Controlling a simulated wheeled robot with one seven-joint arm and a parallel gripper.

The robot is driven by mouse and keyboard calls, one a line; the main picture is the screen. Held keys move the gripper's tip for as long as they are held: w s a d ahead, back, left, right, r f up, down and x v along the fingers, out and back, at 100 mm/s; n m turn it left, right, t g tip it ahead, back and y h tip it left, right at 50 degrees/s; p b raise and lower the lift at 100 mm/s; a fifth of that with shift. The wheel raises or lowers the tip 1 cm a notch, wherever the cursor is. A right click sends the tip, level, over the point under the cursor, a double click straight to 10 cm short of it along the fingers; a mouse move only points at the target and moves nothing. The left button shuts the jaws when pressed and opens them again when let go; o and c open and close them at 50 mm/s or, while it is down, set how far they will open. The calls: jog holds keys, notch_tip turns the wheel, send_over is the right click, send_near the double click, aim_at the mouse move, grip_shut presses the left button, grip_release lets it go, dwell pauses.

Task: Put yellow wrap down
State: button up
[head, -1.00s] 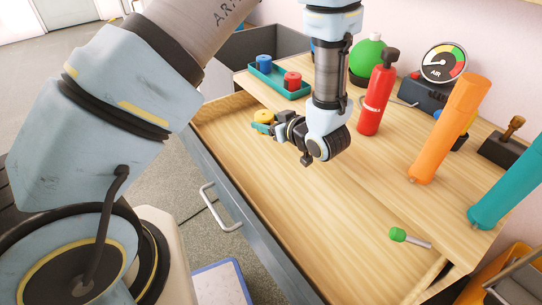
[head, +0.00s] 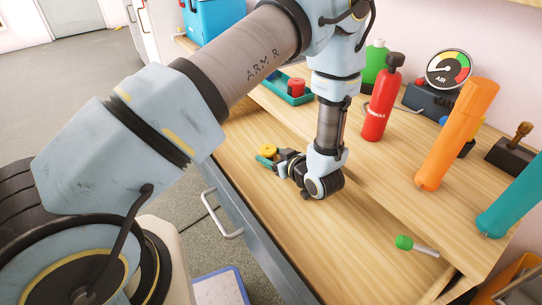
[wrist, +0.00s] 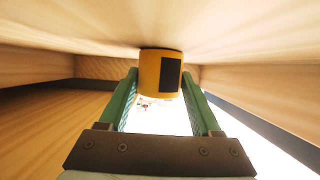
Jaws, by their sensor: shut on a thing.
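The yellow wrap (head: 268,149) is a short yellow roll at the end of my gripper (head: 267,158), over the open wooden drawer (head: 330,255). In the wrist view, the yellow wrap (wrist: 150,70), with a dark patch on its side, is between the two green fingers of my gripper (wrist: 160,82). The gripper is shut on it. Pale wood fills the top of that view close to the wrap; I cannot tell whether the wrap touches it.
A teal tray (head: 296,99) with a red roll (head: 297,88) is on the wooden bench behind my arm. A red extinguisher (head: 380,105), an orange cylinder (head: 455,135) and a teal cylinder (head: 510,205) stand on the bench. A green-capped item (head: 405,242) lies front right. The drawer's middle is clear.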

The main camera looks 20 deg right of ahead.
jog(key=o, duration=1.4)
jog(key=shift+f, duration=0.1)
jog(key=shift+c, duration=0.2)
jog(key=shift+s+r, duration=0.1)
jog(key=shift+r, duration=0.1)
jog(key=p+v, duration=0.1)
jog(key=v, duration=1)
jog(key=shift+s+d+r, duration=0.15)
jog(key=shift+s+r, duration=0.05)
jog(key=shift+s, duration=0.15)
